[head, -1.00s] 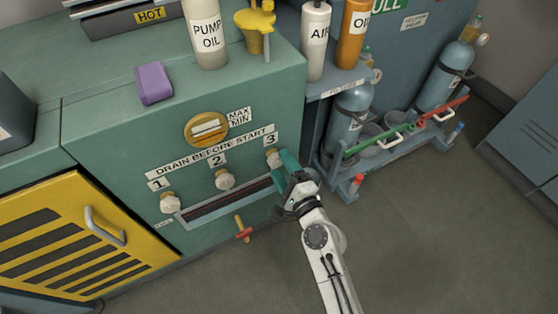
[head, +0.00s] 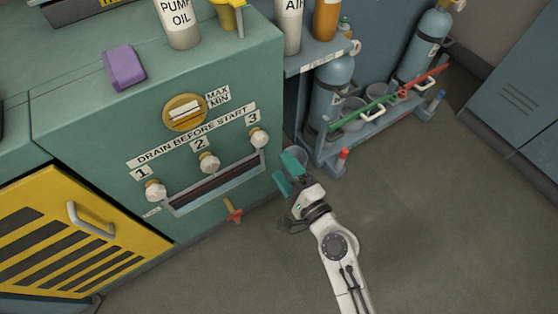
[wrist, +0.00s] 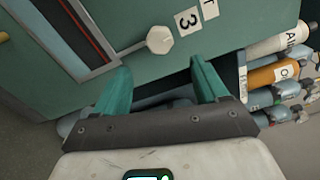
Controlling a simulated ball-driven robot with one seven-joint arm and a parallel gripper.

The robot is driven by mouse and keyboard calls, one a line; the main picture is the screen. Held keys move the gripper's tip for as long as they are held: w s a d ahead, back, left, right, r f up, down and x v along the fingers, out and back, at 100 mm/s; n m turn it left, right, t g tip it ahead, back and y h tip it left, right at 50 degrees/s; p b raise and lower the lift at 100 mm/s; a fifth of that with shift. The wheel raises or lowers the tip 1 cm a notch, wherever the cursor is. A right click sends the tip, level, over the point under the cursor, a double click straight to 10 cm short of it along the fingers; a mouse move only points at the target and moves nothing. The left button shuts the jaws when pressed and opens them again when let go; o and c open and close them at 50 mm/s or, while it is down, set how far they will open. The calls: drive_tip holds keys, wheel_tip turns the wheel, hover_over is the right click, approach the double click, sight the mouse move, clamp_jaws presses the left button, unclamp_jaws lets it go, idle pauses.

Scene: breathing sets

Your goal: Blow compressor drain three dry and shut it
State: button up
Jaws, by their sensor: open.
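Drain knob three (head: 258,138) is a pale faceted knob under the number 3 on the green compressor front (head: 100,160). It also shows in the wrist view (wrist: 160,40), ahead of the fingers. My gripper (head: 284,172) has teal fingers. It is open and empty, to the right of and below knob three, apart from it. Knobs two (head: 209,163) and one (head: 155,191) sit to the left in the same row. A framed dark slot (head: 215,184) runs below the knobs. I cannot tell whether drain three is open or wet.
A yellow slatted door (head: 60,235) with a handle is at lower left. A red-and-yellow valve (head: 233,210) sticks out low on the front. Gas cylinders (head: 330,95) stand in a rack at right. The floor (head: 420,220) is clear.

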sight(262, 143)
drive_tip(key=w+a+n+b, duration=0.1)
drive_tip(key=w+n, duration=0.1)
drive_tip(key=n, duration=0.4)
drive_tip(key=w+a+n+b, duration=0.1)
drive_tip(key=w+a+n, duration=0.1)
drive_tip(key=n, duration=0.4)
drive_tip(key=w+a+n+b, duration=0.1)
drive_tip(key=w+a+n, duration=0.1)
drive_tip(key=n, duration=0.4)
drive_tip(key=shift+w+a+n, duration=0.25)
drive_tip(key=shift+w+n, duration=0.05)
drive_tip(key=shift+w, duration=0.45)
drive_tip(key=shift+c, duration=0.3)
drive_tip(key=c, duration=1)
drive_tip(key=shift+m, duration=0.7)
drive_tip(key=o, duration=1.1)
drive_tip(key=shift+c, duration=0.2)
